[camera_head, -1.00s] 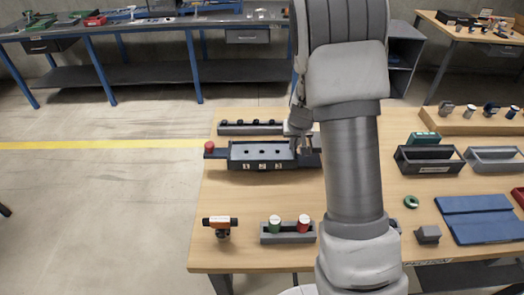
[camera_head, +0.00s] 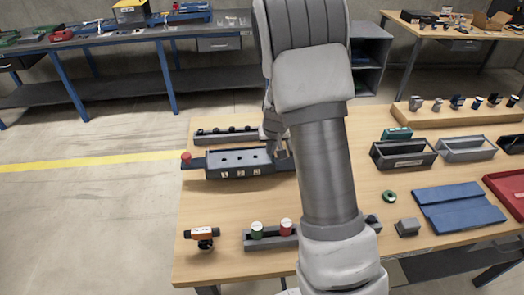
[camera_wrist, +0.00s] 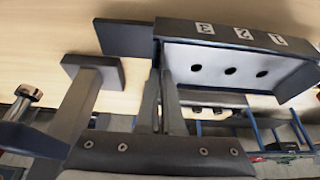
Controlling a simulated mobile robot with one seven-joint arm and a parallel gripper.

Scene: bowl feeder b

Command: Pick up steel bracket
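No part is clearly identifiable as the steel bracket. A grey angled piece with a flat end plate (camera_wrist: 92,62) stands left of my fingers in the wrist view and may be it; my arm hides that spot in the head view. A small grey block (camera_head: 408,227) lies at the table's front right. My gripper (camera_head: 283,150) is at the right end of the dark fixture (camera_head: 240,162) numbered 1, 2, 3. In the wrist view my two fingers (camera_wrist: 161,72) point beside the fixture (camera_wrist: 235,62), a narrow gap between them, with nothing visibly held.
A bolt-like part (camera_wrist: 27,95) is at the wrist view's left edge. A red knob (camera_head: 186,156) is at the fixture's left end. A holder with green and red cylinders (camera_head: 270,238), an orange-white device (camera_head: 202,237), grey bins (camera_head: 404,155) and a blue mat (camera_head: 458,212) share the table.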

